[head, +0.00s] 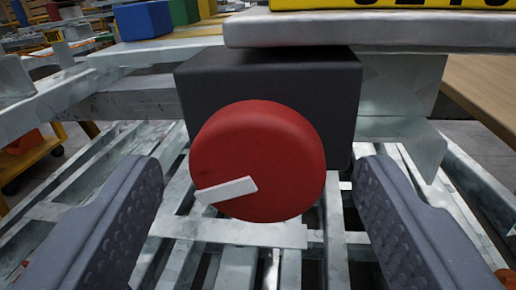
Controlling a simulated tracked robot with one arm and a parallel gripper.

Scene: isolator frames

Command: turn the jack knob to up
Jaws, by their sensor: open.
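The jack knob (258,150) is a large round red knob in the middle of the head view. It sits on the front of a dark grey box (270,75). Its white pointer mark (227,190) lies at the lower left of the face and points left and slightly down. My gripper (258,205) is open, with one dark studded finger at the lower left and one at the lower right. The knob shows between and beyond the fingers, with a visible gap on each side. Neither finger appears to touch it.
A pale slab (370,30) lies over the box, with a yellow label with black letters (400,4) above it. Galvanised metal bars (235,232) run below and around. A blue block (143,20) and a green block (184,11) stand at the upper left. A wooden surface (485,90) is at the right.

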